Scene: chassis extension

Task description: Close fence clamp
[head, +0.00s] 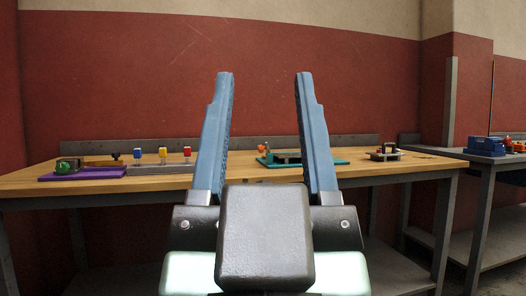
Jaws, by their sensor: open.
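My gripper (264,80) is in the middle of the head view, its two blue fingers pointing up and wide apart with nothing between them. Behind it stands a wooden workbench (370,157). Between the fingers, on the bench, is a fixture with a teal base (336,162) and an orange knob (261,148). A purple base (80,174) at the left carries a green part (65,167). I cannot tell which fixture holds the fence clamp or how the clamp stands. The right finger hides part of the teal fixture.
Blue, yellow and red-topped posts (162,155) stand left of my gripper. A small dark fixture (385,153) sits right of the teal base. A second bench (481,156) at the right holds a blue block (487,145). A red wall rises behind.

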